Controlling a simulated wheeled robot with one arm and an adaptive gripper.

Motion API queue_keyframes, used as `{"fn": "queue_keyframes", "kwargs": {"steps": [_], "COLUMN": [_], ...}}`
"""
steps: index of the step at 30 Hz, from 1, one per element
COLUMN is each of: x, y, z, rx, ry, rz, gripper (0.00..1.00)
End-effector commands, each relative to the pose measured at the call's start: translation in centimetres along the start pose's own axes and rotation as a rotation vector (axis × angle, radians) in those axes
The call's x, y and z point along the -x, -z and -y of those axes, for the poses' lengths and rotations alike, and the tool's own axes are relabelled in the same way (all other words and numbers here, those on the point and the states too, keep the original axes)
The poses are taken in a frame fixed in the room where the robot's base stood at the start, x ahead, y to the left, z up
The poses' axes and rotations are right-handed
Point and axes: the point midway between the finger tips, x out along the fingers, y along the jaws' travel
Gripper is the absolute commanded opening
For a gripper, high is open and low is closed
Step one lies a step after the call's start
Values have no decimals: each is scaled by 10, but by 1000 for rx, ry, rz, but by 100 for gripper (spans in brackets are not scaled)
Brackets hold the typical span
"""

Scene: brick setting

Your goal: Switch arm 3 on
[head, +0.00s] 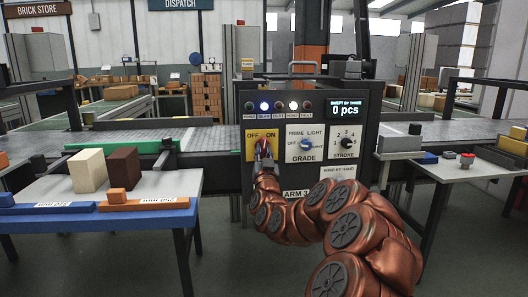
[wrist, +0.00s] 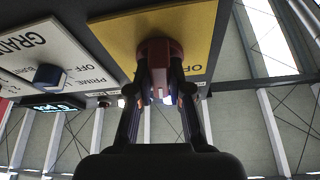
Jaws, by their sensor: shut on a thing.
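The arm 3 control panel (head: 312,120) stands in the middle of the head view, with an "ARM 3" label low on it. Its yellow OFF/ON plate (head: 254,134) is at the left and carries a red switch (wrist: 158,52). My gripper (head: 263,152) is at this plate, and the wrist view shows my fingers (wrist: 161,92) closed around the red switch from both sides. The gripper hides much of the switch in the head view. I cannot tell whether the switch points to OFF or ON.
Beside the plate are a GRADE knob (head: 306,144) and a STROKE knob (head: 346,141). A blue and a white lamp glow above. The display (head: 346,108) reads "0 pcs".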

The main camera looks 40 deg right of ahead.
Motion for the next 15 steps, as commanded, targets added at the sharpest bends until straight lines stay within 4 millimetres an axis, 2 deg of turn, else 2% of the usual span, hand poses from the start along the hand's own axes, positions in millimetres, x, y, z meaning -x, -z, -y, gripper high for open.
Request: {"fn": "queue_keyframes", "kwargs": {"steps": [15], "x": [-2], "y": [5], "z": [3], "rx": [-417], "ry": [-172], "rz": [-6], "gripper": [0]}}
